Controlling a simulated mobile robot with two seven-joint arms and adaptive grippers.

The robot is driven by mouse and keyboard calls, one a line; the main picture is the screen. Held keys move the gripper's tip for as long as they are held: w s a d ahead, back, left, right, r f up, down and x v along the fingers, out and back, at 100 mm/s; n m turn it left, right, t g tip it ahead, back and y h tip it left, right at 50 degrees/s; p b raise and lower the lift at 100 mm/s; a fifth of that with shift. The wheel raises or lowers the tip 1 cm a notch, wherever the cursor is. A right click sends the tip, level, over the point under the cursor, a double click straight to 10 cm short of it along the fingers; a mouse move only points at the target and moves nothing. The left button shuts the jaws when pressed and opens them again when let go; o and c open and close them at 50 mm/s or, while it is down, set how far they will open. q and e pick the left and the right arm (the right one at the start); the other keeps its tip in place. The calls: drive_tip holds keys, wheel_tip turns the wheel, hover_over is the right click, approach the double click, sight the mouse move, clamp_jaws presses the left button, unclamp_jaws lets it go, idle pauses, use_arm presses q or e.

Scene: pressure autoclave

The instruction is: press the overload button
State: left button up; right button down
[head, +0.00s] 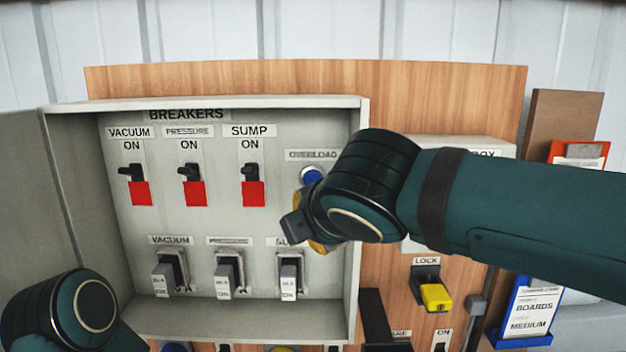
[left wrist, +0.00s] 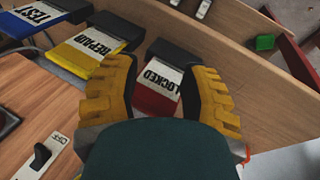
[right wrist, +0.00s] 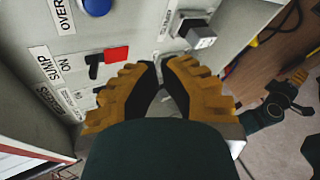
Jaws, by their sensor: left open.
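The blue overload button (head: 311,175) sits under its OVERLOAD label at the right of the breaker panel, partly hidden by my right wrist. The button also shows at the top of the right wrist view (right wrist: 97,5), cut off by the edge. My right gripper (head: 303,223) is in front of the panel, just below the button in the head view. In the right wrist view its fingers (right wrist: 162,72) are together with nothing visible between them, and the button is off to their left. My left gripper (left wrist: 160,70) is open and empty, away from the button.
The panel holds breaker switches (head: 190,172) above and several grey plugs (head: 229,274) below. The box's right side wall (head: 357,130) is close to my right wrist. A yellow lock switch (head: 434,297) is at lower right. Labelled trays, including a red LOCKED one (left wrist: 153,103), lie beyond my left gripper.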

sight(313, 180)
drive_tip(key=w+p, duration=0.5)
drive_tip(key=w, duration=0.4)
idle(1.5)
drive_tip(key=shift+w, duration=0.3)
drive_tip(key=shift+w+d+r, duration=0.2)
drive_tip(key=shift+w+r, duration=0.05)
drive_tip(key=shift+r, duration=0.15)
idle(1.7)
drive_tip(key=shift+s+a+f+b, duration=0.1)
drive_tip(key=shift+a+f+b, duration=0.05)
drive_tip(key=shift+f+b, duration=0.15)
